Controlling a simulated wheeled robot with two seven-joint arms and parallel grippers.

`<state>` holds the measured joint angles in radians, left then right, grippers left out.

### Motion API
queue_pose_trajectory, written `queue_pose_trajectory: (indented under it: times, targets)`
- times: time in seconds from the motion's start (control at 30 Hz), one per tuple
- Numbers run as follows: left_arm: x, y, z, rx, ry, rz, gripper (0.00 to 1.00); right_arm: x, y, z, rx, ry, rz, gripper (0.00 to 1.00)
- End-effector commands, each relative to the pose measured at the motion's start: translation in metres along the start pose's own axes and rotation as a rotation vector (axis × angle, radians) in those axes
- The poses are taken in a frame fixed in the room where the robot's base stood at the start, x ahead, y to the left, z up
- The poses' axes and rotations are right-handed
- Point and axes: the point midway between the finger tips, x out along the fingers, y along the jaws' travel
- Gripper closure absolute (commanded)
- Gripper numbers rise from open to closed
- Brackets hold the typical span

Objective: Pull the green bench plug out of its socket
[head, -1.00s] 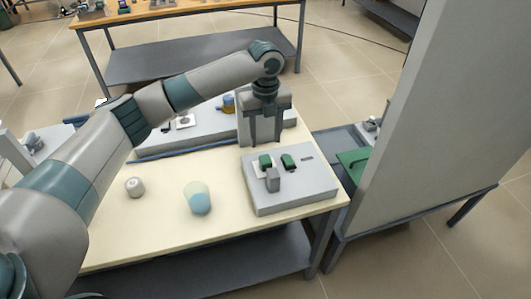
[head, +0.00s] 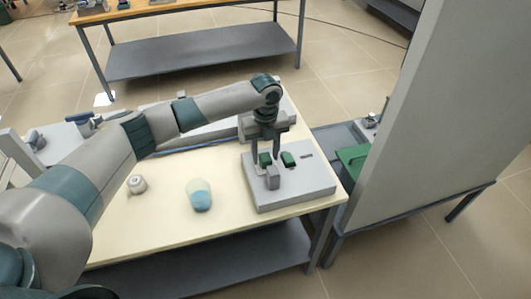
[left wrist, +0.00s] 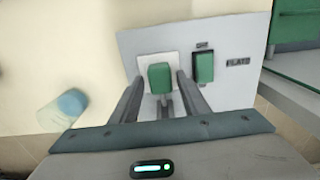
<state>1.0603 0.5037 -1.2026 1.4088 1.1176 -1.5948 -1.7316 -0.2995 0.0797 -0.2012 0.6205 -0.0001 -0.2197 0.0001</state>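The green plug (head: 265,159) stands in a pale square socket plate on the grey socket box (head: 310,189). It also shows in the left wrist view (left wrist: 160,78), upright in the white socket plate (left wrist: 144,64). My left gripper (head: 266,155) points down over the box, its fingers open. In the left wrist view the two fingers (left wrist: 160,88) lie on either side of the plug, with a small gap visible on each side. The plug's lower part and any prongs are hidden. My right gripper is not in view.
A green rocker switch (left wrist: 204,67) sits right of the plug. A beaker with blue contents (head: 200,197) and a small white jar (head: 137,184) stand on the table. A tall grey cabinet (head: 440,110) rises at right.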

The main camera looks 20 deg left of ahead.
Motion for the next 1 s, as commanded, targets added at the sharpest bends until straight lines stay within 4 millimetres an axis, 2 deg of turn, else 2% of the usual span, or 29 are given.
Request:
queue_pose_trajectory:
  times: [0.03,0.13,0.17,0.37,0.63,1.0]
  targets:
    - [0.0,0.0,0.0,0.0,0.0,0.0,0.72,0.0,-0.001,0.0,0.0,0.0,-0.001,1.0]
    - [0.0,0.0,0.0,0.0,0.0,0.0,0.96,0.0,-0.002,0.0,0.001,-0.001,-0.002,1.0]
    - [0.0,0.0,0.0,0.0,0.0,0.0,1.0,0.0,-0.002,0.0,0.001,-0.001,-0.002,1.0]
    - [-0.007,0.0,0.0,0.0,0.0,0.0,1.0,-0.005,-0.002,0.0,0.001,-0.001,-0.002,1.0]
    - [-0.038,0.0,0.001,-0.001,0.0,-0.001,1.0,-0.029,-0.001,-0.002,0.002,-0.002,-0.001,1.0]
    - [-0.042,-0.001,0.002,-0.002,-0.002,-0.003,1.0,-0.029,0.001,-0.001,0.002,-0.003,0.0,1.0]
